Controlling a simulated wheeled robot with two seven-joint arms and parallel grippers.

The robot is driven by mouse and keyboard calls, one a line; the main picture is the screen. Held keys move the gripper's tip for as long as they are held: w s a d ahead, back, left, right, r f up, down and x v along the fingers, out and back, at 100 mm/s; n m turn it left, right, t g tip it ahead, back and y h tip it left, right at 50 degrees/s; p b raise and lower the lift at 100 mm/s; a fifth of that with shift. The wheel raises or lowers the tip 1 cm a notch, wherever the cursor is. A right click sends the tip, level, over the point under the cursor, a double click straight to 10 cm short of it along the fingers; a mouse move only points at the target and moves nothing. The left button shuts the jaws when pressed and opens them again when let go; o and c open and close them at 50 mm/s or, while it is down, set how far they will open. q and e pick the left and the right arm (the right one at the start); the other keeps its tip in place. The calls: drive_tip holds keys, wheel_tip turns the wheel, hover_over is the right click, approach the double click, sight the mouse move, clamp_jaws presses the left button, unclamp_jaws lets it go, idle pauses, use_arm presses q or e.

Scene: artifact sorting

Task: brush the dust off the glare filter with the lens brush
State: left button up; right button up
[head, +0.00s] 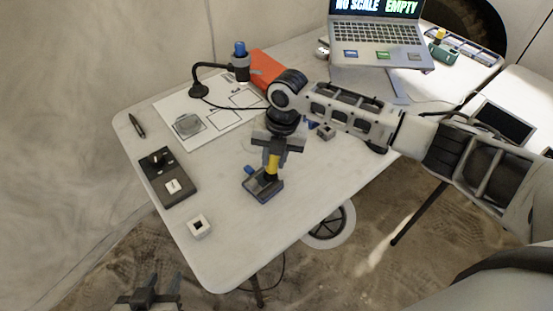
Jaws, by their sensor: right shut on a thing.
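My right gripper (276,151) points down over the middle of the table. It is shut on a yellow-handled tool (272,165), which looks like the lens brush. The tool's lower end is at a small dark holder (268,194); I cannot tell whether it is inside it or just above. A grey, see-through piece (187,125), which may be the glare filter, lies on a white outlined sheet at the left. Any dust on it is too small to make out. My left gripper (150,294) is low at the bottom left, off the table; its jaw opening is unclear.
A black gooseneck device (200,88) and a blue-topped cylinder (240,62) stand near an orange-red item (266,68). A dark switch box (168,178), a pen (136,125) and a white square block (199,227) are at the left. A laptop (375,55) is behind.

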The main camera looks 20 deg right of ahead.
drive_tip(key=shift+s, duration=0.1)
drive_tip(key=shift+s+d+p, duration=0.2)
drive_tip(key=shift+s+p, duration=0.2)
drive_tip(key=shift+p, duration=0.3)
drive_tip(key=shift+r, duration=0.15)
drive_tip(key=shift+r+p, duration=0.5)
drive_tip(key=shift+r, duration=2.9)
